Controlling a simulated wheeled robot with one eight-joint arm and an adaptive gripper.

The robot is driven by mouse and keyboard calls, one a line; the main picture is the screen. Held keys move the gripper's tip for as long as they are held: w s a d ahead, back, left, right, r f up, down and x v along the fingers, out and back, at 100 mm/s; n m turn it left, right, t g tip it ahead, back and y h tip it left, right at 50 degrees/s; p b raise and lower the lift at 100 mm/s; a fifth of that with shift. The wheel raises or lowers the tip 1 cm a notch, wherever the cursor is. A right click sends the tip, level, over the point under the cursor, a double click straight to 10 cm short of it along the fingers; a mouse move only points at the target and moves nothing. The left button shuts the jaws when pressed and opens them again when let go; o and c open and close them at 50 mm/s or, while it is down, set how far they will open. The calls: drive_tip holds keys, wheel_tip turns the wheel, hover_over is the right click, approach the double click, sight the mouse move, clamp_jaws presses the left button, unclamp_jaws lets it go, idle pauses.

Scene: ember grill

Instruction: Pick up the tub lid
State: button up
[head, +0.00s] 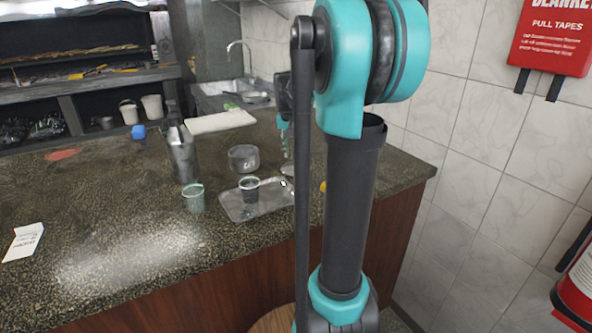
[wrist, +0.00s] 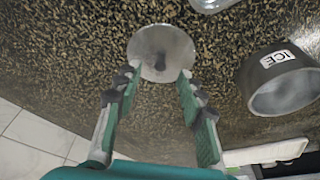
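The tub lid (wrist: 176,47) is a pale grey round disc with a dark knob or shadow at its middle. It lies on the speckled counter in the wrist view, just ahead of my fingertips. In the head view the lid is partly visible beside my arm (head: 288,169). My gripper (wrist: 158,75) is open and empty, its two green fingers spread toward the near edge of the lid.
A metal tray (head: 240,211) with a dark cup (head: 249,187) lies near the counter's front edge. A white board (head: 220,121) lies behind. The counter's left front is mostly clear.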

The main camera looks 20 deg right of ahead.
sight(296, 163)
drive_tip(key=x, duration=0.5)
drive_tip(key=shift+w+d, duration=0.15)
drive_tip(key=shift+w, duration=0.2)
drive_tip(key=shift+c, duration=0.2)
clamp_jaws()
